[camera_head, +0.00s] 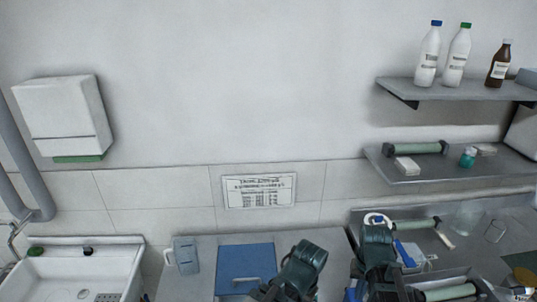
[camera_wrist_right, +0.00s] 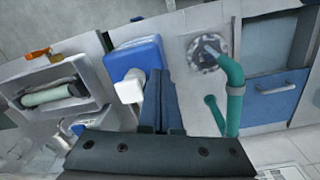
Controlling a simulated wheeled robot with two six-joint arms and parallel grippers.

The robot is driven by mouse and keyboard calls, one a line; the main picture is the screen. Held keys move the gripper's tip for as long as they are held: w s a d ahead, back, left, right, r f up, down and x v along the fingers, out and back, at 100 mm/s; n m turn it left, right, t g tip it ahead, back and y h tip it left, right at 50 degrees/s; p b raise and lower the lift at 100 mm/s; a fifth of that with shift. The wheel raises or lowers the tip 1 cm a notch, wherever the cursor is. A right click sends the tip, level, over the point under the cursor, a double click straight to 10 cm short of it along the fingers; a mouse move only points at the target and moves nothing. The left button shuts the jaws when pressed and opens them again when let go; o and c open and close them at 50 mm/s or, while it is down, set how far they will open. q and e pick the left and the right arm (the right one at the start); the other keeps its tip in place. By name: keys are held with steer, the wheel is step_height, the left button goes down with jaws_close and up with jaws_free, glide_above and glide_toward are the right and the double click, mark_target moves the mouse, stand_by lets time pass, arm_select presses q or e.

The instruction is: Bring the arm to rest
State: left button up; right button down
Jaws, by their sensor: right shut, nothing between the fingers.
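My right gripper (camera_wrist_right: 162,102) shows in the right wrist view as two dark fingers shut together, with nothing between them. A dark plate with screws, part of my own wrist, crosses the bottom of that view. In the head view, dark green links of my two arms rise from the bottom edge, left of and at the grey work surface on the right. The left gripper's fingers do not show. The right fingers cannot be made out clearly in the head view.
A sink (camera_head: 72,272) is at lower left, with a wall dispenser (camera_head: 62,112) above. At right, shelves (camera_head: 440,91) hold bottles. The wrist view shows a blue-and-white object (camera_wrist_right: 135,58) by the fingers, green pipes (camera_wrist_right: 234,85) and a blue drawer (camera_wrist_right: 275,103).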

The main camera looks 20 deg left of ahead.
arm_select(q)
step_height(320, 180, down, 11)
steer(key=b, duration=0.8)
arm_select(e)
steer(key=s+a+f+n, duration=0.3)
steer(key=s+a+f, duration=0.2)
steer(key=s+f, duration=0.4)
steer(key=shift+s+a+f+n+h, duration=0.25)
steer(key=shift+a+f+n+h, duration=0.15)
steer(key=shift+f, duration=0.45)
